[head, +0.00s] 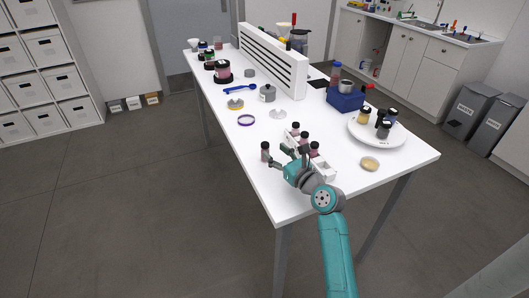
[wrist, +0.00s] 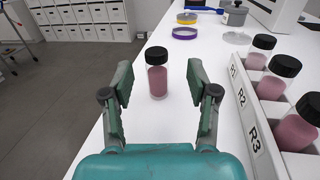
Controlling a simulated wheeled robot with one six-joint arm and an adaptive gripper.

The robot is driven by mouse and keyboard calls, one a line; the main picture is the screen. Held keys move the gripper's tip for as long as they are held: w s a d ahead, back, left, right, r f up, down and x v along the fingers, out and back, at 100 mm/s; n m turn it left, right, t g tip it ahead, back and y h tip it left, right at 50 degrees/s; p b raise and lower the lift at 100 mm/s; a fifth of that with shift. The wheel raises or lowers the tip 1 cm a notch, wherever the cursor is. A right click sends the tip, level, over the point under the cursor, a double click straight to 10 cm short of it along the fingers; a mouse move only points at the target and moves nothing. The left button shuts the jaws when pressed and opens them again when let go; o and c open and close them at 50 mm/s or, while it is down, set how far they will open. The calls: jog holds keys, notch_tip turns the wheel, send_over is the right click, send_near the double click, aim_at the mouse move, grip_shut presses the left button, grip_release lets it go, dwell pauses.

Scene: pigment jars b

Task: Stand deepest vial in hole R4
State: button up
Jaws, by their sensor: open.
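A vial (head: 265,152) with a black cap and dusky pink contents stands upright on the white table, left of the rack. In the wrist view the vial (wrist: 157,75) is straight ahead, between and slightly beyond my fingertips. My gripper (head: 287,158) is open and empty, low over the table; its fingers (wrist: 158,80) do not touch the vial. The white rack (wrist: 248,118) at right shows labels R1, R2 and R3, with a black-capped pink vial at each. In the head view an empty place shows at the rack's near end (head: 326,170); label R4 is not visible.
A round white plate (head: 362,137) with several small jars stands right of the rack, near a yellowish dish (head: 369,163). A purple ring (head: 246,120) and a grey pot (head: 267,93) lie farther back. The table is clear around the lone vial.

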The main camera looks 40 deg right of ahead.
aim_at(268, 147)
jog(key=shift+w+f, duration=0.1)
jog(key=shift+w, duration=2.7)
grip_shut()
